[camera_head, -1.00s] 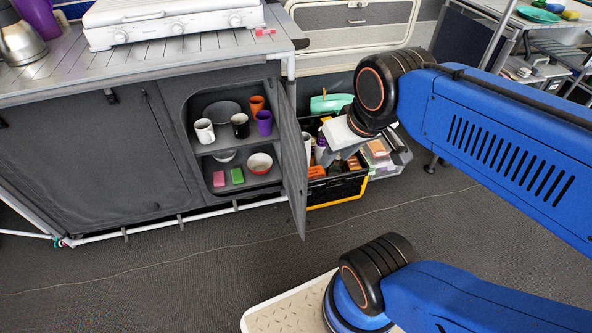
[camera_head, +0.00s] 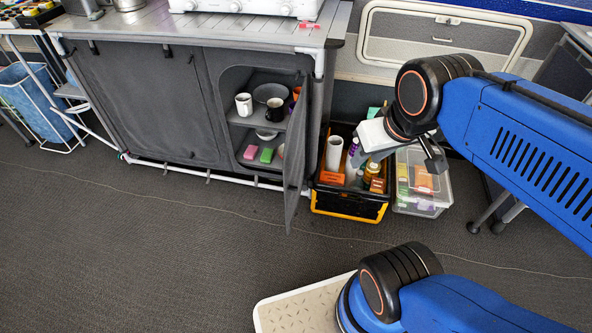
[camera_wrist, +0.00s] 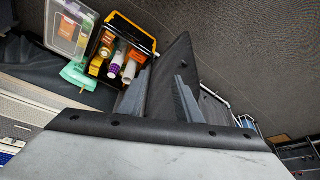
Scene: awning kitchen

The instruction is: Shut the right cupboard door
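The right cupboard door (camera_head: 296,160) is a dark grey panel that stands open, swung out from the right edge of the cupboard (camera_head: 150,100) and seen nearly edge-on. It hides part of the shelves. My gripper (camera_head: 405,165) is to the right of the door, above the crates, apart from it in the head view. In the wrist view, my gripper's two grey fingers (camera_wrist: 160,98) are spread with nothing held. The dark door panel (camera_wrist: 172,72) shows beyond and between them. I cannot tell the exact gap to it.
A black-yellow crate (camera_head: 350,204) and a clear bin (camera_head: 425,205) stand right of the door. The floor in front is clear.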

